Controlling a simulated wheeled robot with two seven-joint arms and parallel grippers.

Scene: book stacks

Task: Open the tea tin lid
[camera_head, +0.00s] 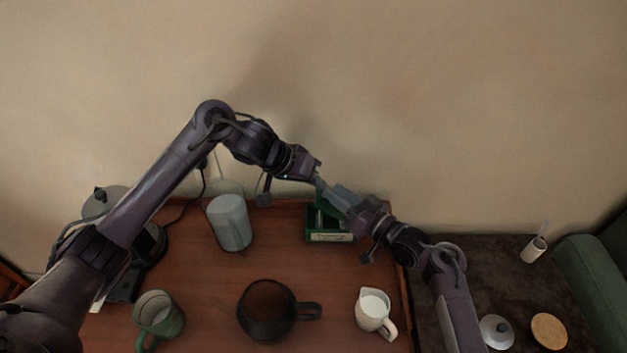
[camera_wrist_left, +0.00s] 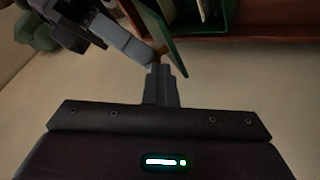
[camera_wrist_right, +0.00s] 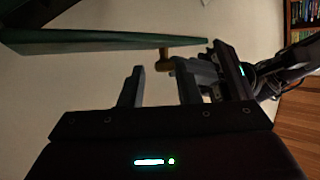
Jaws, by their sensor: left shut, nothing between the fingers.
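The green tea tin (camera_head: 316,238) stands at the back of the wooden table, with a pale label on its front. Its inside shows, and the green lid (camera_wrist_left: 172,42) is raised; the lid also shows in the right wrist view (camera_wrist_right: 90,40) with a brass-coloured piece (camera_wrist_right: 164,61) at its edge. My left gripper (camera_head: 318,182) is shut and empty, above the tin near the lid; its closed fingers show in the left wrist view (camera_wrist_left: 160,72). My right gripper (camera_wrist_right: 158,85) has its fingers apart with nothing between them, close to the lid's edge and the left gripper. The arms partly hide the lid in the head view.
A grey canister (camera_head: 230,223) stands left of the tin. A dark pot (camera_head: 265,312), a green mug (camera_head: 160,314) and a white pitcher (camera_head: 373,311) stand in front. The wall is close behind. A lower dark surface with small items lies to the right.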

